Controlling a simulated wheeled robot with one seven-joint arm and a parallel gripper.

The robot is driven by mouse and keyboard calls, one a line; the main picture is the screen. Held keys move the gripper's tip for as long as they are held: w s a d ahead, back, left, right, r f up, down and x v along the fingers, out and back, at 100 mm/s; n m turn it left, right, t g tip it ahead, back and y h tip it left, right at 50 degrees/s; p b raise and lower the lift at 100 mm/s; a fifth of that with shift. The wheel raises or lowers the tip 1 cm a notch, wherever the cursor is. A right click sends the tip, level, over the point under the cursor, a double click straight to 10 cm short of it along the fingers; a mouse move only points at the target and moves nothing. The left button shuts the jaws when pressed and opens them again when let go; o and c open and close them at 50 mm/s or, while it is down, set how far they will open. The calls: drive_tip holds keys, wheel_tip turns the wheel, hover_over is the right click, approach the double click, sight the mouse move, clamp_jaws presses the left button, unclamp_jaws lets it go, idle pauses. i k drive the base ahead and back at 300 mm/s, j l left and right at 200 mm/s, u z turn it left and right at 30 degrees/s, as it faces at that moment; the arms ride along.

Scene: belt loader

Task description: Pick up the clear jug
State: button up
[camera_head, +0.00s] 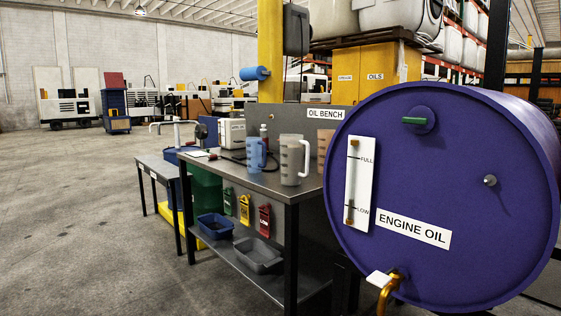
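A pale, translucent-looking jug (291,162) stands upright on the grey bench top, near its front right end. It looks like the clear jug, with its handle on the right side and dark marks on its wall. A blue jug (255,155) stands just left of it. A brownish jug (325,148) stands behind it to the right, partly hidden by the purple drum. My gripper is not in view.
The oil bench (262,183) has a lower shelf with a blue tub (215,226) and a grey tub (258,254). A large purple engine oil drum (450,150) with a brass tap (390,290) fills the right side. Concrete floor (80,220) is clear at the left.

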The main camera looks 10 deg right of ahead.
sight(291, 146)
drive_tip(key=i+u, duration=0.2)
drive_tip(key=i, duration=0.4)
drive_tip(key=i+l+u, duration=0.15)
drive_tip(key=i, duration=0.45)
